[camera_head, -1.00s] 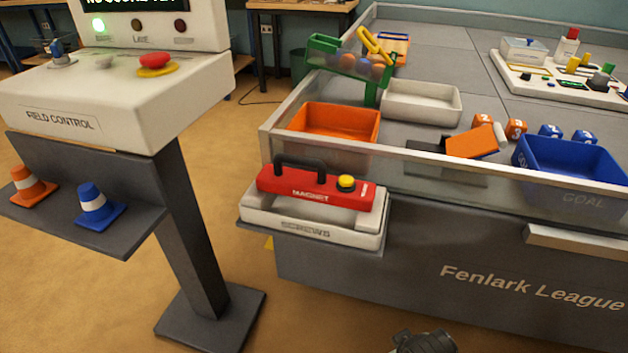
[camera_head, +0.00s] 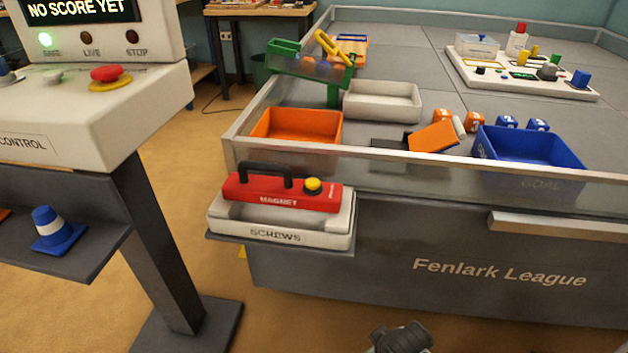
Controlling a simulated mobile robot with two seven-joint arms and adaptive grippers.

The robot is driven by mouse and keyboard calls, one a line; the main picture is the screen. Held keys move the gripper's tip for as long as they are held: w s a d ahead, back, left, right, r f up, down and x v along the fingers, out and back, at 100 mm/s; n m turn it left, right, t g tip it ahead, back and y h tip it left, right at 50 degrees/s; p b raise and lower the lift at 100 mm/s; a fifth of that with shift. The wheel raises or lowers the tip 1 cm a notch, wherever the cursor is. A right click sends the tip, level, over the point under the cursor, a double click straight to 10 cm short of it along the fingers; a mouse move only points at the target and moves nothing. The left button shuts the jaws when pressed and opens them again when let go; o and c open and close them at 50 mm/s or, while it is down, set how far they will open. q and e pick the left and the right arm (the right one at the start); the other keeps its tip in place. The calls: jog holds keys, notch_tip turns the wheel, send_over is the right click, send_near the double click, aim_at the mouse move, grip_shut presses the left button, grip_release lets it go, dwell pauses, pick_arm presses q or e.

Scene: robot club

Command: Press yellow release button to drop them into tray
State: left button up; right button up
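A red magnet bar (camera_head: 275,197) with a black handle and MAGNET lettering rests across a white tray labelled SCREWS (camera_head: 277,236). The yellow release button (camera_head: 313,185) sits on top of the bar's right end. The tray stands on a grey shelf at the table's front left corner. No screws can be made out, as the bar covers part of the tray. A dark grey part that looks like my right gripper (camera_head: 401,338) shows at the bottom edge, well below and right of the tray. Its fingers cannot be made out. My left gripper is out of view.
The field control stand (camera_head: 90,105) with a red button is at the left; a blue cone (camera_head: 57,231) sits on its shelf. A clear wall edges the table, with an orange bin (camera_head: 297,127) and blue goal bin (camera_head: 528,150) behind it. Floor is clear between stand and table.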

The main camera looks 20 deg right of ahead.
grip_shut()
dwell(1.2)
